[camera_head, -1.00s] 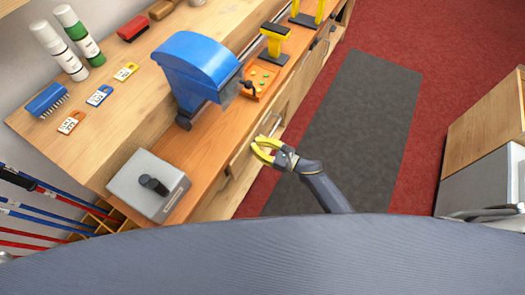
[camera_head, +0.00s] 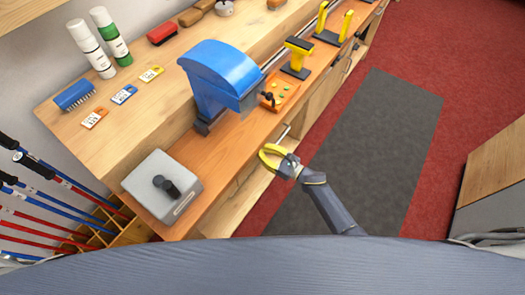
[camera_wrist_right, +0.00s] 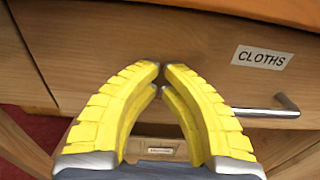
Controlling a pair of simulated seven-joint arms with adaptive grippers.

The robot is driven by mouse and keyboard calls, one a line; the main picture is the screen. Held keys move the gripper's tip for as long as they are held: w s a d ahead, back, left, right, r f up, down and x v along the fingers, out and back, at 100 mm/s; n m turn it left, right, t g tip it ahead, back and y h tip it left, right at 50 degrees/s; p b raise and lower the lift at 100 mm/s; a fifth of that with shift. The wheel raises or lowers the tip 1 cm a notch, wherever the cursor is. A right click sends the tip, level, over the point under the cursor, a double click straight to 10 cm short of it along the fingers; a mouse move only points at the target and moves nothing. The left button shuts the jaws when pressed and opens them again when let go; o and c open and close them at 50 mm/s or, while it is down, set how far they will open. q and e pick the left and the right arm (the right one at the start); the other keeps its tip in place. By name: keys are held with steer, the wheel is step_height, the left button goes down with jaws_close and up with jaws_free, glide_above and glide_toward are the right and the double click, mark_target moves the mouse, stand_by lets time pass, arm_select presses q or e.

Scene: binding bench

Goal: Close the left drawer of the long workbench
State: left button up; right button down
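The wooden drawer front labelled CLOTHS (camera_wrist_right: 215,88) fills much of the right wrist view, under the orange-brown bench top. Its metal bar handle (camera_wrist_right: 275,110) is at the right; the handle's end also shows in the head view (camera_head: 284,132). My right gripper (camera_wrist_right: 162,66), with yellow ribbed fingers, is in front of this drawer front, left of the label and handle. It also shows in the head view (camera_head: 264,153), beside the bench's front edge. Its fingertips are nearly together with nothing between them. How far the drawer stands out is unclear. My left gripper is not in view.
A dark mat (camera_head: 370,140) lies on the red floor. A cabinet (camera_head: 490,165) stands at the right.

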steer(key=v, duration=1.4)
steer(key=w+d+f+m+t+h, duration=0.2)
steer(key=d+f+m+h, duration=0.75)
steer(key=m, duration=0.85)
steer(key=s+d+f+m+g+h, duration=0.1)
steer(key=s+d+f+m, duration=0.25)
steer(key=f+m, duration=0.3)
steer(key=s+d+f+m+g+h, duration=0.1)
steer(key=s+d+f+m+h, duration=0.1)
steer(key=s+f+m, duration=0.35)
steer(key=s+d+f+m+g+h, duration=0.2)
steer(key=s+f+m+g, duration=0.3)
steer(key=s+f+m, duration=0.7)
steer(key=s+a+f+g, duration=0.1)
steer(key=s+f, duration=0.1)
steer(key=s, duration=0.5)
steer(key=s+a+f+g, duration=0.2)
steer(key=s, duration=0.6)
steer(key=s+a+f+m+g, duration=0.1)
steer(key=s+f, duration=0.2)
steer(key=s, duration=0.5)
steer(key=shift+s+a, duration=0.2)
steer(key=shift+a, duration=0.1)
